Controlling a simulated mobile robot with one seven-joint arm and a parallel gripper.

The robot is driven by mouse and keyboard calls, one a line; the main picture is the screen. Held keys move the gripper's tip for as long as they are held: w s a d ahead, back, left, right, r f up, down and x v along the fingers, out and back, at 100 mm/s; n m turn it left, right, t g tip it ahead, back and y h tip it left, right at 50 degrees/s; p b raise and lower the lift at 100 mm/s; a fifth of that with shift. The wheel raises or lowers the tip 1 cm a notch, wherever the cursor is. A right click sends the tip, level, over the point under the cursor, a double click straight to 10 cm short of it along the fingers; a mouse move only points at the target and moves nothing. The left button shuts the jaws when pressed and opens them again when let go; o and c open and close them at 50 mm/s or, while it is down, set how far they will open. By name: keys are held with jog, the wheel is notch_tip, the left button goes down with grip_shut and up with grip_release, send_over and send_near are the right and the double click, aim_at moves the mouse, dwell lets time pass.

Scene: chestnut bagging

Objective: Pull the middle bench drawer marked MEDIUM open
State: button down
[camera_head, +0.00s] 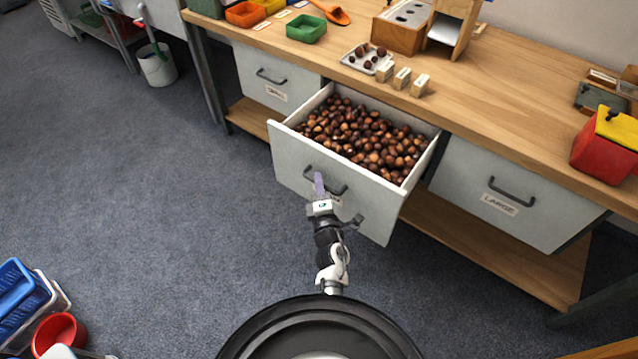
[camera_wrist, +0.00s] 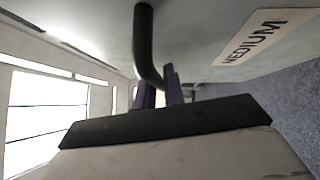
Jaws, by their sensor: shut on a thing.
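The middle drawer (camera_head: 353,204) of the bench stands pulled out and is full of brown chestnuts (camera_head: 365,137). Its white front carries a dark bar handle (camera_head: 341,190); the handle also shows in the wrist view (camera_wrist: 146,40). The label MEDIUM (camera_wrist: 263,32) reads clearly in the wrist view; my gripper mostly covers it in the head view. My gripper (camera_head: 319,183) is at the drawer front, its purple fingers shut on the handle. The fingers also show in the wrist view (camera_wrist: 159,88), at the handle's near end.
The closed SMALL drawer (camera_head: 260,80) is to the left and the closed LARGE drawer (camera_head: 510,205) to the right. The wooden bench top (camera_head: 500,100) holds bins, blocks and a tray. Blue and red containers (camera_head: 58,335) stand at the lower left. Open floor lies left of my arm.

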jog(key=shift+a, duration=0.1)
jog(key=c, duration=1.5)
grip_release()
jog(key=shift+s, duration=0.1)
